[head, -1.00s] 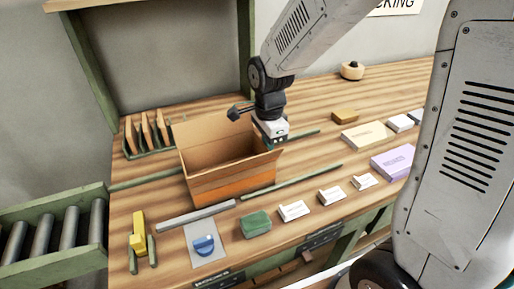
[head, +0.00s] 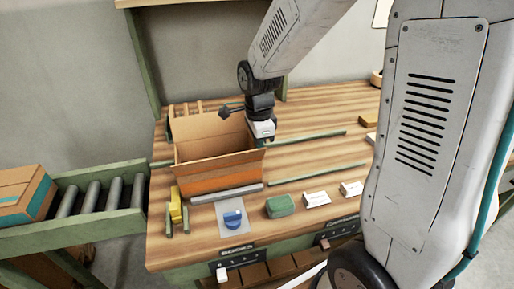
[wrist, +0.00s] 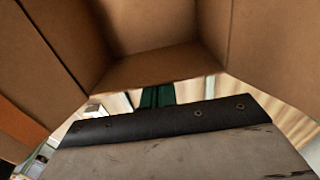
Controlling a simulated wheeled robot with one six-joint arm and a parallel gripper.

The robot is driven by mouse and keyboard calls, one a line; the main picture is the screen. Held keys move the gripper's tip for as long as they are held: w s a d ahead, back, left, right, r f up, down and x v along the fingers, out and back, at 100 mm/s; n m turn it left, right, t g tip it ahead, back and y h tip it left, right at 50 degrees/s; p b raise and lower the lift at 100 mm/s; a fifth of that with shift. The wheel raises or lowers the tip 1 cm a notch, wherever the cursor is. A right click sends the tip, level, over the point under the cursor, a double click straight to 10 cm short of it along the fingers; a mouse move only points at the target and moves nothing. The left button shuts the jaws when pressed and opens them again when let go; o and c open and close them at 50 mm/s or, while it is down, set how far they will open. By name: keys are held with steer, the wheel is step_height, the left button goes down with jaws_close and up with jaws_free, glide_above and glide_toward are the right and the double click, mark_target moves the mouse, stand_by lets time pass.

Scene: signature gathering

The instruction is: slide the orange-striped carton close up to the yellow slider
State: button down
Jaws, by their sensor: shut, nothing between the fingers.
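The orange-striped carton (head: 218,184) stands open-topped and upright on the bench, its flaps raised. Its cardboard inside fills the top of the wrist view (wrist: 165,65). The yellow slider (head: 175,206) is at the bench's left end, just in front and left of the carton's near left corner. In the head view only a small gap shows between them; I cannot tell whether they touch. My gripper (head: 264,142) is shut and empty, low at the carton's right side. Its fingertips are mostly hidden, and contact with the carton is unclear.
Green rails (head: 318,174) run along the bench. A grey bar (head: 223,193) lies before the carton. A blue-handled piece (head: 233,218), a green block (head: 280,206) and white cards (head: 317,198) lie along the front. A roller conveyor (head: 90,198) with a box (head: 22,192) adjoins on the left.

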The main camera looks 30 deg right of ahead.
steer(key=d, duration=0.3)
steer(key=d+r, duration=0.1)
steer(key=shift+s+d+r, duration=0.1)
steer(key=shift+s+d, duration=0.05)
steer(key=shift+s, duration=0.1)
step_height(320, 180, up, 9)
steer(key=s+a+r+n, duration=0.2)
steer(key=s+n, duration=0.8)
steer(key=s, duration=0.1)
steer(key=s+a+r+n+t, duration=0.1)
steer(key=s+a+r+n, duration=0.1)
steer(key=s+n, duration=0.7)
steer(key=shift+s+a+r+n, duration=0.3)
steer(key=shift+s+n, duration=0.1)
steer(key=shift+s, duration=0.75)
